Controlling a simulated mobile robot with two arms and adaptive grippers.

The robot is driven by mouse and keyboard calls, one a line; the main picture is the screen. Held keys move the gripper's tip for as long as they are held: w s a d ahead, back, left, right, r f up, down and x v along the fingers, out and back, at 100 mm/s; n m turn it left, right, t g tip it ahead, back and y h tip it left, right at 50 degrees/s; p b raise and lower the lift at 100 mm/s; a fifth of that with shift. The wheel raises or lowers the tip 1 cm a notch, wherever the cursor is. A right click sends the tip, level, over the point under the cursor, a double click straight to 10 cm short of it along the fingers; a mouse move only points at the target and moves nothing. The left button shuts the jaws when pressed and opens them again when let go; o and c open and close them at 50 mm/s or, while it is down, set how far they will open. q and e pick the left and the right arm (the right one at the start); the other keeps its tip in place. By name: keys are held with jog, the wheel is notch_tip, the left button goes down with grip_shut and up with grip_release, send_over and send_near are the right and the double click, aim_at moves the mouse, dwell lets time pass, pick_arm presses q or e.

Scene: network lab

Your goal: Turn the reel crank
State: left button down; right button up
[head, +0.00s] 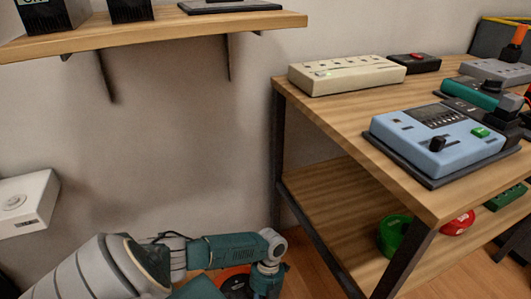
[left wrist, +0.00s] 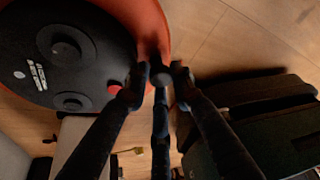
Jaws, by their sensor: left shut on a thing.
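The reel shows in the left wrist view as a black round face (left wrist: 100,50) with an orange rim (left wrist: 150,22). Its face carries a round hub, a smaller round knob and a red spot. In the head view, part of the orange reel (head: 233,274) shows low on the floor behind my left arm. My left gripper (left wrist: 161,78) has its two dark fingers shut around a small dark piece at the reel's edge, seemingly the crank handle (left wrist: 161,90). In the head view its fingertips are hidden. My right gripper is not in view.
A wooden workbench (head: 345,118) stands to the right, with a blue device (head: 405,140) on top and a green roll (head: 393,236) on its lower shelf. A wall shelf (head: 150,38) hangs above left. Dark boxes (left wrist: 275,125) stand right of the gripper in the wrist view.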

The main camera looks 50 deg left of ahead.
pick_arm(q)
jog(key=shift+s+d, duration=0.55)
jog(key=shift+d, duration=0.05)
jog(key=shift+s+f, duration=0.1)
jog(key=shift+s, duration=0.05)
jog(key=c, duration=1.5)
grip_release()
jog(key=shift+a, duration=0.25)
jog(key=shift+w, duration=0.2)
jog(key=shift+w+a+r, duration=0.15)
jog(key=shift+r, duration=0.25)
jog(key=shift+v, duration=3.6)
